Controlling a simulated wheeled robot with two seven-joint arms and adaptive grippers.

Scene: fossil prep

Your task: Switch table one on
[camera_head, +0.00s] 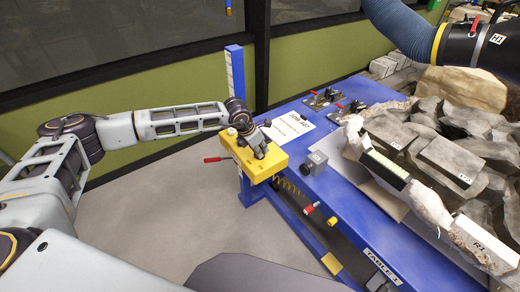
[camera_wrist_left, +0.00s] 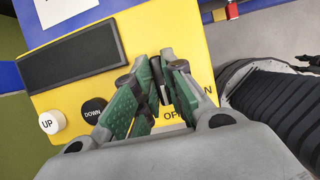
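The yellow control box (camera_head: 255,160) is mounted at the left end of the blue table (camera_head: 400,245), whose front label reads TABLE 1. In the left wrist view the box (camera_wrist_left: 190,30) has a dark display (camera_wrist_left: 70,57), a white UP button (camera_wrist_left: 52,122), a black DOWN button (camera_wrist_left: 94,110) and OFF lettering. My left gripper (camera_head: 259,150) is over the box. In the left wrist view its green-padded fingers (camera_wrist_left: 165,80) are close together around a dark knob (camera_wrist_left: 163,95) with a pale line, mostly hidden between them. The lettering beside the knob is partly covered. My right gripper is not in view.
A large hose (camera_head: 405,28) hangs above. The floor at left is clear.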

